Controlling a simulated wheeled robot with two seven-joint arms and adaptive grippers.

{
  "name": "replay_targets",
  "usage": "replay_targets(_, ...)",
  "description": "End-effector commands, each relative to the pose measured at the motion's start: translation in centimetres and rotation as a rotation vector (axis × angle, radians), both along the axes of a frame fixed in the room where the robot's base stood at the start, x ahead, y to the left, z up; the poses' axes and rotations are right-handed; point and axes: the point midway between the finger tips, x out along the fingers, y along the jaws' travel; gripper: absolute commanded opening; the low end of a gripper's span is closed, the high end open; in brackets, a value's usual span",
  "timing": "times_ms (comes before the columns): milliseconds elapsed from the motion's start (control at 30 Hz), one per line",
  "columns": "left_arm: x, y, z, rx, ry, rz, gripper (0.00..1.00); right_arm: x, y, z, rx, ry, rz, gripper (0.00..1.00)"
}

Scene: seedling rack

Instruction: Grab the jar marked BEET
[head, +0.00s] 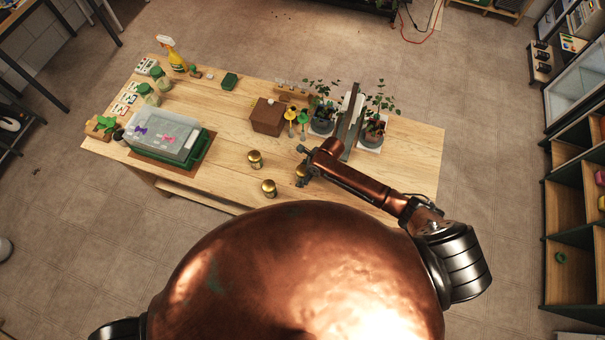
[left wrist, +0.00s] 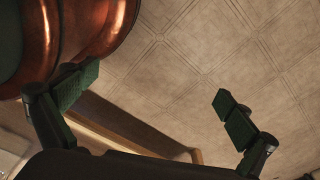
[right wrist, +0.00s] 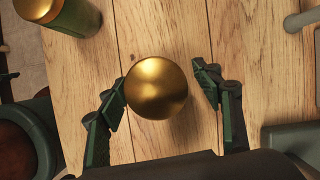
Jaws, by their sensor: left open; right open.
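Three small jars with gold lids stand near the front edge of the wooden table: one (head: 255,160) farther back, one (head: 269,188) nearer the edge, and one (head: 299,174) at my right gripper (head: 303,169). In the right wrist view that jar's round gold lid (right wrist: 156,88) lies between the two open fingers of my right gripper (right wrist: 160,78), seen from above. Another jar (right wrist: 72,14), green with a gold lid, is at the upper left there. I cannot read BEET on any jar. My left gripper (left wrist: 155,90) is open and empty, with floor beyond it.
A wooden box (head: 268,117), yellow and green small items (head: 290,115) and potted plants (head: 321,120) stand behind my right gripper. A clear-lidded green tray (head: 165,137) is at the left. The table (head: 215,165) between tray and jars is clear.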

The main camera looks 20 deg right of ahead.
Motion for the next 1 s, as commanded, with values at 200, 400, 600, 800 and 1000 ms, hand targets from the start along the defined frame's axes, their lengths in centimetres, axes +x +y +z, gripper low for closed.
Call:
replay_targets(200, 0.5, 0.0, 0.0, 0.000, -0.006, -0.001, 1.00, 0.1, 0.1, 0.0, 0.001, -0.001, 0.002, 0.58)
replay_targets(400, -1.0, 0.1, -0.1, 0.001, 0.013, 0.002, 1.00, 0.1, 0.1, 0.0, 0.001, -0.001, 0.002, 0.44)
replay_targets(600, -1.7, 0.2, -0.1, 0.002, 0.022, 0.005, 1.00, 0.1, 0.1, 0.0, 0.001, -0.001, 0.002, 0.30)
replay_targets(800, -1.4, 0.2, -0.1, 0.002, 0.019, 0.004, 1.00, 0.1, 0.1, 0.0, 0.001, -0.001, 0.001, 0.16)
replay_targets(1000, -0.8, 0.2, -0.1, 0.002, 0.011, 0.002, 1.00, 0.1, 0.1, 0.1, 0.000, -0.002, 0.001, 0.12)
